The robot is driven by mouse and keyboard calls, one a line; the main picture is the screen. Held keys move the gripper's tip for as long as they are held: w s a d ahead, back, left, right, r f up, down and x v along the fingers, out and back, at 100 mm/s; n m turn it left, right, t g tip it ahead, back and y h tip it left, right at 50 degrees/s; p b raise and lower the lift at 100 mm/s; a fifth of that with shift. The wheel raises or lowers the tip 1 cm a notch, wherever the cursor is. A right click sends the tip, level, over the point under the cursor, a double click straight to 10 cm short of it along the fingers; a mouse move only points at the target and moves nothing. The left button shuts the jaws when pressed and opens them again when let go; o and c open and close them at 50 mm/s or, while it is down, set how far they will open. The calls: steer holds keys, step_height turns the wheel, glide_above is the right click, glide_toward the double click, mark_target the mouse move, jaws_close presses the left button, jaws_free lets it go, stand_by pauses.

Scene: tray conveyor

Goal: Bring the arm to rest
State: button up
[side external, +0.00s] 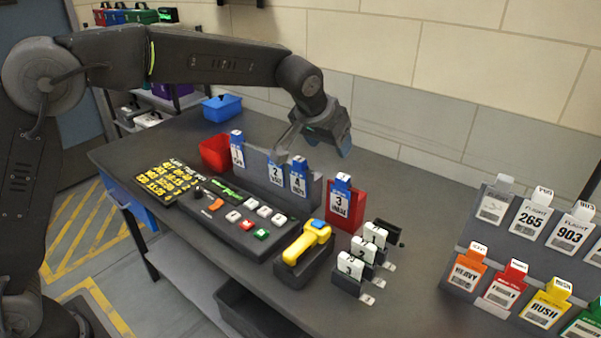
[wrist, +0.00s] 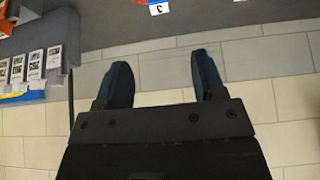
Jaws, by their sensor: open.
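My gripper (side external: 313,142) hangs above the back of the dark table (side external: 400,190) in the side view, tilted downward, behind the numbered blue-topped tags. In the wrist view the two fingers of my gripper (wrist: 158,85) stand apart with nothing between them. The pale wall (wrist: 270,75) fills most of that view behind the fingers. In the side view the fingers look clear of the tags, though the exact gap to the tags below is hard to tell.
Tags 1 (side external: 237,150), 2 (side external: 275,173), 4 (side external: 298,178) and 3 (side external: 340,203) stand in holders below. A control panel (side external: 232,222), a yellow handheld device (side external: 308,242) and white numbered tags (side external: 350,266) lie nearer. A card rack (side external: 480,240) stands right; a blue bin (side external: 222,108) sits at the back left.

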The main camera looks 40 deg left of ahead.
steer(key=s+a+r, duration=0.3)
steer(key=s+a, duration=0.1)
steer(key=s, duration=0.4)
steer(key=s+a+r, duration=0.3)
steer(key=s, duration=0.4)
steer(key=s+a+f, duration=0.2)
steer(key=s, duration=0.7)
steer(key=s+a+f, duration=0.2)
steer(key=s+f, duration=0.1)
steer(key=s, duration=0.7)
steer(key=shift+s+f+g, duration=0.2)
steer(key=shift+g, duration=0.1)
